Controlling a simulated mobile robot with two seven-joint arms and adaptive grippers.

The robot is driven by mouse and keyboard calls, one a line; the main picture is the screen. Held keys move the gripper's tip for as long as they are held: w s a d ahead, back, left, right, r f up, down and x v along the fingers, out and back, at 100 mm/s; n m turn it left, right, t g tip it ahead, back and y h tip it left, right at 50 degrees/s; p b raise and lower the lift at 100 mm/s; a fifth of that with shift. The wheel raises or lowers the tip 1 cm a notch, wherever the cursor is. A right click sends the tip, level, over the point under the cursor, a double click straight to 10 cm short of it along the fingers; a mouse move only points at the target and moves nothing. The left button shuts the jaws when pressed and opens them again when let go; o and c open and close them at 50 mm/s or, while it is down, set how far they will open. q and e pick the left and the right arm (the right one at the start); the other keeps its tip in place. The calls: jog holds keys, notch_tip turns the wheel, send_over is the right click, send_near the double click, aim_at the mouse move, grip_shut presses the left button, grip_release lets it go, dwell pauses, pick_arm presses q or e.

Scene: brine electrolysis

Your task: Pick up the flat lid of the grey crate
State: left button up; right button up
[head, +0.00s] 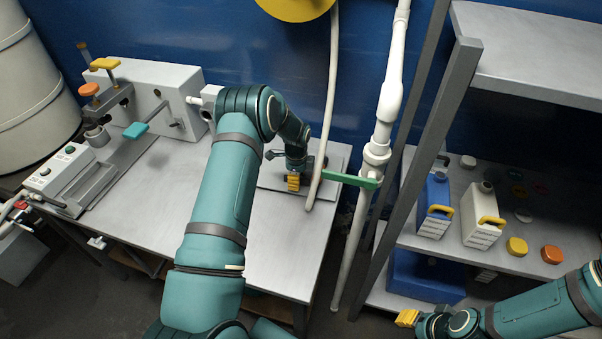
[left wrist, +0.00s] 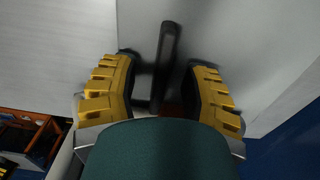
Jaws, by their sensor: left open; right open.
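A flat grey plate with a dark upright handle, which looks like the lid (head: 335,160), lies at the right end of the bench. In the left wrist view the lid (left wrist: 225,35) fills the upper middle, and its dark bar handle (left wrist: 168,55) stands between my fingers. My left gripper (head: 293,182) is over the lid, and its yellow-padded fingers (left wrist: 165,95) are open on either side of the handle; no contact is visible. My forearm hides part of the lid, and no crate below it can be made out. My right gripper (head: 408,317) is at lower right, away from the lid.
The bench (head: 270,240) is clear in front of the lid. A pale hose (head: 331,110) hangs across the lid's area, and a white pipe with a green valve handle (head: 350,179) stands just right. A shelf rack (head: 428,150) holds jugs. A clamp apparatus (head: 140,90) stands at left.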

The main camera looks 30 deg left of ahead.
pick_arm(q)
jog(key=shift+f, duration=0.35)
grip_shut()
